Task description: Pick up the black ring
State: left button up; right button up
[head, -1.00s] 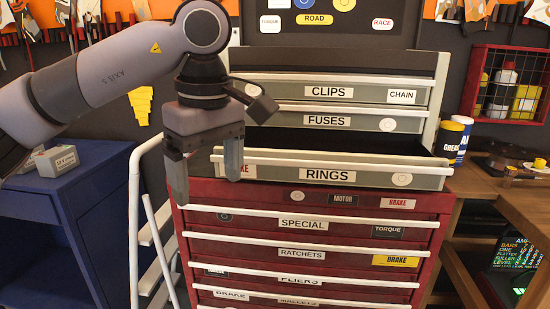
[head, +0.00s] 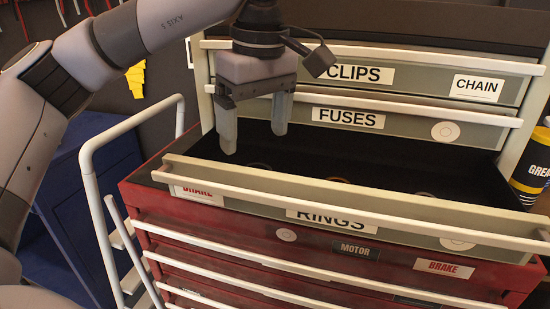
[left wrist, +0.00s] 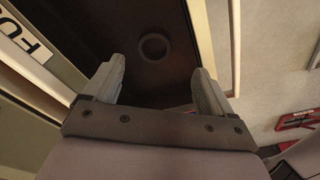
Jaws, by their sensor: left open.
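The open drawer labelled RINGS (head: 300,190) has a dark interior. A dark ring, seemingly the black ring (left wrist: 154,47), lies flat on the drawer floor in the left wrist view, just beyond the fingertips. In the head view only a faint rim of this ring (head: 259,166) shows over the drawer front. My left gripper (head: 254,137) points down, open and empty, above the left part of the drawer. In the left wrist view its two fingers (left wrist: 158,72) are spread apart, on either side of the ring's line. My right gripper is not in view.
Two more rings, one brownish (head: 336,180) and one greyish (head: 426,195), lie farther right in the drawer. The closed FUSES drawer (head: 395,123) stands behind and above. A white rail (head: 88,190) stands left of the red cabinet. A grease can (head: 532,165) is at right.

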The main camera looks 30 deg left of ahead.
pick_arm(q)
jog(key=f, duration=0.4)
jog(key=w+a+f, duration=0.1)
jog(key=f, duration=0.2)
jog(key=shift+w+d, duration=0.1)
jog(key=c, duration=1.2)
